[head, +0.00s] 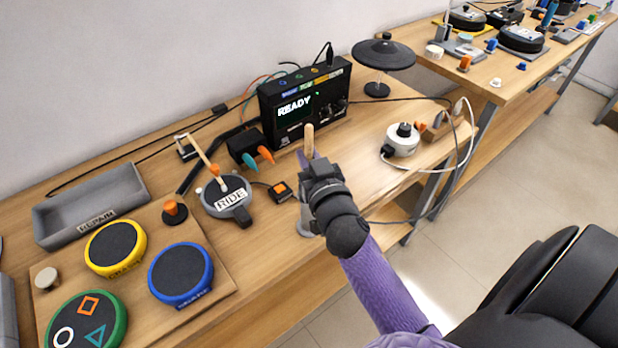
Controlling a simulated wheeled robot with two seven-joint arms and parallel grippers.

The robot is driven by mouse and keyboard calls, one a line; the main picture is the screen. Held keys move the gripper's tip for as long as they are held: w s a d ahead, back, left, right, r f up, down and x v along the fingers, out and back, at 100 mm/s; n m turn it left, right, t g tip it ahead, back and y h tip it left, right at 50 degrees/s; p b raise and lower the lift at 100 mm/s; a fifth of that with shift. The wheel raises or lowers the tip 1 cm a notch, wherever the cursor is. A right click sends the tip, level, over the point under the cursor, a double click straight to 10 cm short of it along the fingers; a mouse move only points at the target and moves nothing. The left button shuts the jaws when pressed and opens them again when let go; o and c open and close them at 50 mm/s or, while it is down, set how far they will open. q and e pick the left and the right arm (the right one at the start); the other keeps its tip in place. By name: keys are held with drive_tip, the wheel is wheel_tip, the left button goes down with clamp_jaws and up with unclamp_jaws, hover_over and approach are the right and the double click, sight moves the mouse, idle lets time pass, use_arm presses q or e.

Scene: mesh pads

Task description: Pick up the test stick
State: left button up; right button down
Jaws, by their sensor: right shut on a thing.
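The test stick (309,138) is a pale wooden rod with a rounded tip. It stands roughly upright above my right gripper (313,168), which is shut on it. The gripper and wrist hide the stick's lower part. A grey piece (303,226) shows just below the gripper, mostly hidden; I cannot tell whether the stick touches it. My left gripper is not in view.
The RIDE pad (226,191) with another wooden stick (203,154) is left of my gripper. The READY module (302,100) and a black cymbal pad (383,54) stand behind. Colored pads and a grey tray (92,207) fill the left.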

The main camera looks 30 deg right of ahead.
use_arm(q)
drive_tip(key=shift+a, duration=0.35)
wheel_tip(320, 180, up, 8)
drive_tip(key=p, duration=0.8)
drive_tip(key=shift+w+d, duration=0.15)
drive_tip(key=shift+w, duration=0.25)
use_arm(e)
wheel_tip(320, 180, up, 18)
